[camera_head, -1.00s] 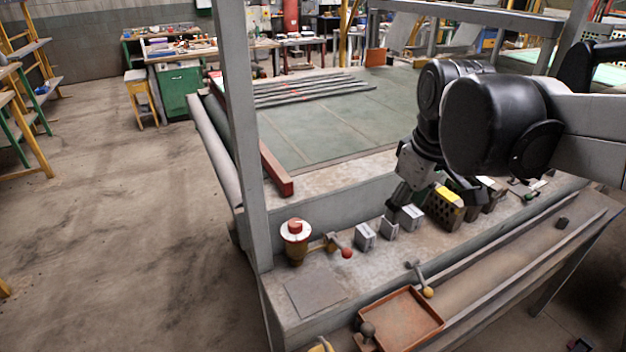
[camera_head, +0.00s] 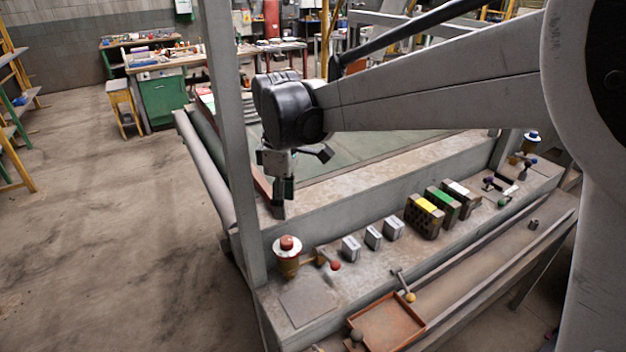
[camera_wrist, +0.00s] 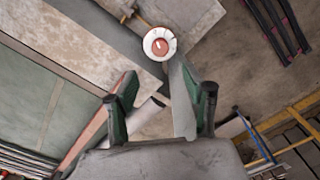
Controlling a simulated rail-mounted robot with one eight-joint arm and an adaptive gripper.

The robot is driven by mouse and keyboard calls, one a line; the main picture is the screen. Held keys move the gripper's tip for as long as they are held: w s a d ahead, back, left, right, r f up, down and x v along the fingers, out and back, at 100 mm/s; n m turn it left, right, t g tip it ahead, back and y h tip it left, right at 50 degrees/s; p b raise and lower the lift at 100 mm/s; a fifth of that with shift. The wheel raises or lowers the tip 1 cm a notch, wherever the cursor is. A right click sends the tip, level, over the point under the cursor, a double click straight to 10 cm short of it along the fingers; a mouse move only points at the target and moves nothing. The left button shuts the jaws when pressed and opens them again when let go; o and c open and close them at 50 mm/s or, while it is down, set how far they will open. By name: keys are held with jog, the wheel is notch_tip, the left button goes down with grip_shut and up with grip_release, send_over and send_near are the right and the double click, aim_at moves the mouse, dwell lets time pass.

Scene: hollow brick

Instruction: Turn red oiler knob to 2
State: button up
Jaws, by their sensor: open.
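The red oiler knob (camera_head: 287,243) sits on top of an upright brass-coloured oiler (camera_head: 288,266) with a white ring, at the bench's near-left corner. In the wrist view the knob (camera_wrist: 160,47) shows from above as a red disc with a pale mark, inside a white dial ring (camera_wrist: 149,42). The dial numbers are too small to read. My gripper (camera_head: 280,210) points down, behind and above the oiler, apart from it. In the wrist view my gripper (camera_wrist: 158,80) is open and empty, with the knob ahead of its fingertips.
A grey upright post (camera_head: 232,130) stands close to my gripper; it shows beside the right finger in the wrist view (camera_wrist: 181,105). A red-ball lever (camera_head: 335,266), small grey blocks (camera_head: 351,248) and hollow bricks (camera_head: 424,216) line the bench. An orange tray (camera_head: 390,328) lies in front.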

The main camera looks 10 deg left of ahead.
aim_at(287, 240)
notch_tip(287, 240, down, 12)
jog(key=shift+r+p, duration=0.2)
jog(key=shift+p, duration=0.25)
grip_shut()
